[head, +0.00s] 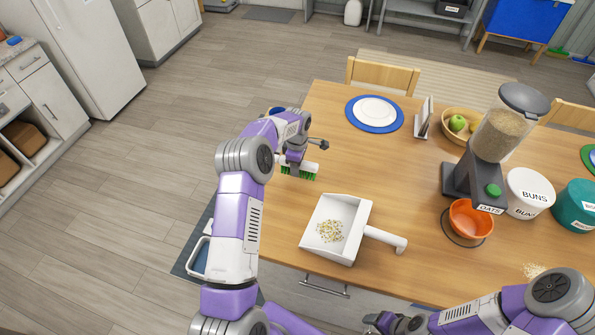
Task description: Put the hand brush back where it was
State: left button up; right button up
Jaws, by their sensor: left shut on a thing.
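The hand brush (305,175) has green bristles and a white body. It is at the left part of the wooden table, behind the dustpan. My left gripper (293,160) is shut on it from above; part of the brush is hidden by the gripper. I cannot tell whether the bristles touch the table. A white dustpan (352,212) lies on the table in front of the brush, its handle pointing right, with small yellowish bits in it. My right gripper (385,324) is low at the bottom edge, partly cut off, and its jaws are unclear.
The table (415,265) also holds a blue-rimmed plate (375,112), a tablet on a stand (424,118), a fruit bowl (451,121), an oats dispenser (490,150), an orange bowl (470,219) and canisters (528,193). Space between plate and dustpan is clear.

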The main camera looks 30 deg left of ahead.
pick_arm(q)
notch_tip(320, 180, down, 3)
jog(key=shift+f, duration=0.15)
jog(key=shift+f, duration=0.2)
jog(key=o, duration=1.2)
jog(key=shift+c, duration=0.2)
